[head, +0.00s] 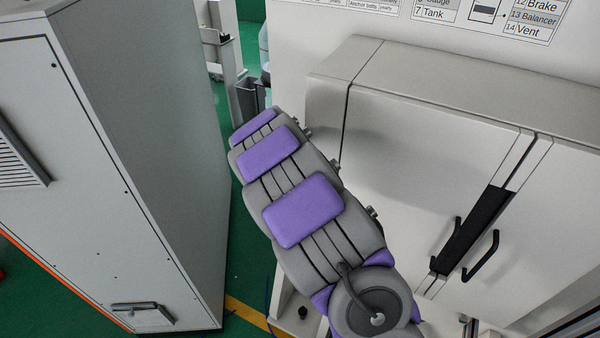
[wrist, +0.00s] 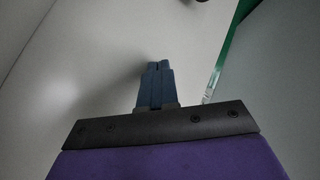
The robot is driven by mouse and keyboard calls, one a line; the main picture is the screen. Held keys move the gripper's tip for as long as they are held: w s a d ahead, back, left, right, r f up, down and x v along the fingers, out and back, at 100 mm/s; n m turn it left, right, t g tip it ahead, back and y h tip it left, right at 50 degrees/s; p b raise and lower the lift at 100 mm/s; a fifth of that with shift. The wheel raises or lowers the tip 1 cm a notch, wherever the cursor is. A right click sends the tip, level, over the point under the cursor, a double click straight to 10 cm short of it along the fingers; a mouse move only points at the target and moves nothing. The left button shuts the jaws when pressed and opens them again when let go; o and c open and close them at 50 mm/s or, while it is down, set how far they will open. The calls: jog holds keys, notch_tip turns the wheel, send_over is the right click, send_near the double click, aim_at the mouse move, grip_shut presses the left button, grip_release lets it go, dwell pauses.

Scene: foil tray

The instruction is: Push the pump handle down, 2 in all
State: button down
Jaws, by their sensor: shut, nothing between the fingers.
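My gripper (wrist: 157,66) shows in the wrist view as two blue-grey fingers, closed together with nothing between them. Its tips are in front of a pale, smooth surface; I cannot tell whether they touch it. I cannot make out the pump handle for certain in either view. A dark shape (wrist: 243,9) at the top right of the wrist view is cut off by the edge and too unclear to name. In the head view my grey and purple arm reaches away toward the gap between two cabinets, and its far end is largely hidden.
A tall grey cabinet (head: 95,160) stands at the left. A pale double-door cabinet (head: 400,160) with black handles (head: 482,257) stands close on the right of my arm. A pale metal frame (head: 224,50) stands beyond. Green floor (head: 235,250) shows in the narrow gap.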

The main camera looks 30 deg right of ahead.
jog(key=shift+a+r+p, duration=0.25)
jog(key=shift+r+p, duration=0.05)
jog(key=shift+p, duration=0.45)
jog(key=shift+f, duration=0.15)
notch_tip(320, 180, down, 7)
jog(key=b, duration=0.4)
jog(key=shift+b, duration=0.35)
jog(key=shift+f+b, duration=0.8)
jog(key=shift+b, duration=0.1)
